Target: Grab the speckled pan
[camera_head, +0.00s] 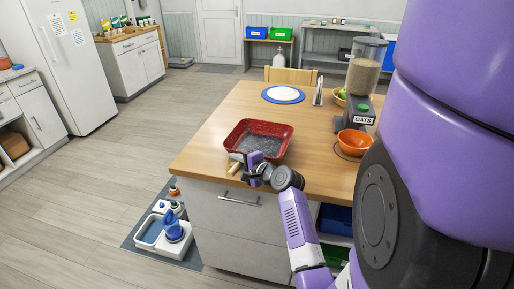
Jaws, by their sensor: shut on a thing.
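The speckled pan (259,129) is a red rectangular pan with a dark speckled inside. It sits at the near left part of the wooden island top, and its near side looks tilted or close to the counter edge; I cannot tell if it is lifted. My gripper (245,163) is at the pan's near side, above the counter's front edge. It is shut on the pan there, though the fingers are small and partly hidden by my wrist. A light wooden-looking piece (235,168) shows beside the fingers.
On the island (215,118) stand a white plate on a blue mat (283,94), an orange bowl (354,142) and an oats dispenser (364,80).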

